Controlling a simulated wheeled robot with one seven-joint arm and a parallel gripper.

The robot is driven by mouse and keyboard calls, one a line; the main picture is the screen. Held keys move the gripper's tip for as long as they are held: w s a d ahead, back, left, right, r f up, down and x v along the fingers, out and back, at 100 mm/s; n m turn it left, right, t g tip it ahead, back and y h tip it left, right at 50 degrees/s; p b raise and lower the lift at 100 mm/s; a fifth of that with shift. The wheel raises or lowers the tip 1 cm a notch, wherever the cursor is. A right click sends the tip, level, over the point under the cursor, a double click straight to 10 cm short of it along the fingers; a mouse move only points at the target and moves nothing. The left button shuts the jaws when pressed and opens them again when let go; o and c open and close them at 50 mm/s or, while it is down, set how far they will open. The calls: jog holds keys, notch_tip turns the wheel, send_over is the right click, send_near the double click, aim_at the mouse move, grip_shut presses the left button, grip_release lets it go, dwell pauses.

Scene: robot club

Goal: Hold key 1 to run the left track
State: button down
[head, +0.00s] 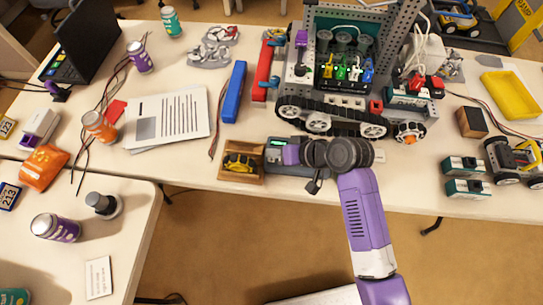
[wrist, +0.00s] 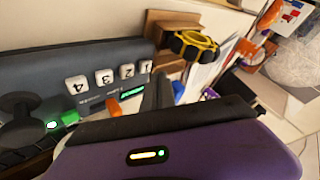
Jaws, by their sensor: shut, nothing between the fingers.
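A dark grey control box (head: 318,171) lies at the table's front edge, partly hidden under my arm in the head view. In the wrist view the box (wrist: 40,68) shows white keys numbered 4, 3, 2 and 1 from left to right. Key 1 (wrist: 146,66) is the rightmost. My gripper (wrist: 158,86) is shut and empty, its dark fingertips just below key 1 in the picture; I cannot tell whether they touch it. The tracked robot (head: 335,118) stands behind the box, its black tracks facing the front.
A wooden tray (head: 228,175) with a yellow-and-black part (wrist: 193,45) stands beside the box. The box also has a lit green display (wrist: 132,92), an orange button (wrist: 112,106) and a green button (wrist: 70,118). Papers (head: 170,118) lie to the left.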

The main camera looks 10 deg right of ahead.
aim_at(275, 160)
dwell(0.7)
jog(key=shift+f, duration=0.4)
jog(key=shift+f+b, duration=0.35)
jog(key=shift+f, duration=0.1)
dwell(1.6)
jog(key=shift+r, duration=0.1)
dwell(1.4)
jog(key=shift+r+p, duration=0.8)
jog(key=shift+p, duration=0.1)
notch_tip(275, 160, up, 5)
jog(key=p, duration=0.4)
jog(key=shift+p, duration=0.4)
